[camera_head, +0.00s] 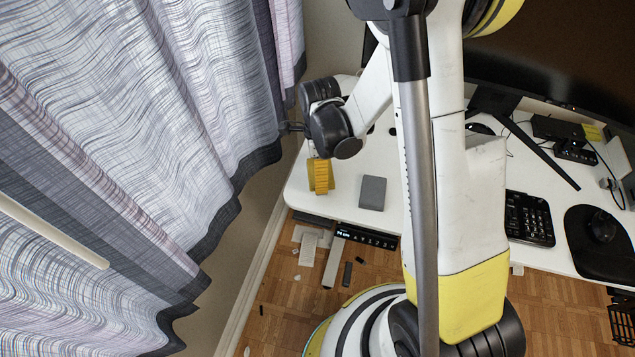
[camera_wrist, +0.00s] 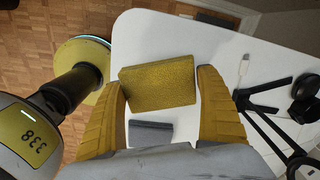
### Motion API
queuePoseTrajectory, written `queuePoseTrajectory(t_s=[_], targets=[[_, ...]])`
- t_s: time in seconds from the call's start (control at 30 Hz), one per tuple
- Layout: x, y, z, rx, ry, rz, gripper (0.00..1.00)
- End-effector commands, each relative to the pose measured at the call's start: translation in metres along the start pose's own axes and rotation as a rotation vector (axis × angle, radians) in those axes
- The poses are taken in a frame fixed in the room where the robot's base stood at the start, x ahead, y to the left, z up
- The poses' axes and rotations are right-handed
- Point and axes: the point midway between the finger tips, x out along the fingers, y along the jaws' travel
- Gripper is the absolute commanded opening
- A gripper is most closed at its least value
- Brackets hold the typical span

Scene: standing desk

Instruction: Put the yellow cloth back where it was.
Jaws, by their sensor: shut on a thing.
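The yellow cloth (camera_wrist: 158,82) shows in the wrist view as a flat, folded rectangular piece. It spans between the two yellow ribbed fingers of my gripper (camera_head: 321,177), which is shut on it. In the head view my gripper is over the left end of the white desk, and the cloth cannot be told apart from the yellow fingers there. I cannot tell whether the cloth touches the desk top.
A grey block (camera_head: 372,193) lies on the white desk (camera_head: 345,205) right of my gripper, near the front edge. A curtain (camera_head: 130,110) hangs left of the desk.

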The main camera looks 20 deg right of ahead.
Motion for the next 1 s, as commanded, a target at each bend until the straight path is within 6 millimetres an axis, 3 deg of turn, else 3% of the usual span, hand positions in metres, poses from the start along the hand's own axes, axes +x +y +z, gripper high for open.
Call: queuePoseTrajectory(t_s=[0.13, 0.33, 0.4, 0.67, 0.7, 0.73, 1.0], targets=[[0.011, 0.000, 0.003, 0.000, 0.000, 0.000, 0.58], [0.042, 0.000, 0.002, 0.000, 0.001, 0.000, 0.58], [0.043, 0.000, 0.002, 0.000, 0.001, 0.000, 0.53], [0.043, 0.000, 0.002, 0.000, 0.001, 0.000, 0.53], [0.042, 0.000, 0.002, 0.000, 0.001, 0.000, 0.95], [0.042, 0.000, 0.002, 0.000, 0.001, 0.000, 1.00], [0.040, 0.000, 0.002, 0.000, 0.001, 0.000, 1.00]])
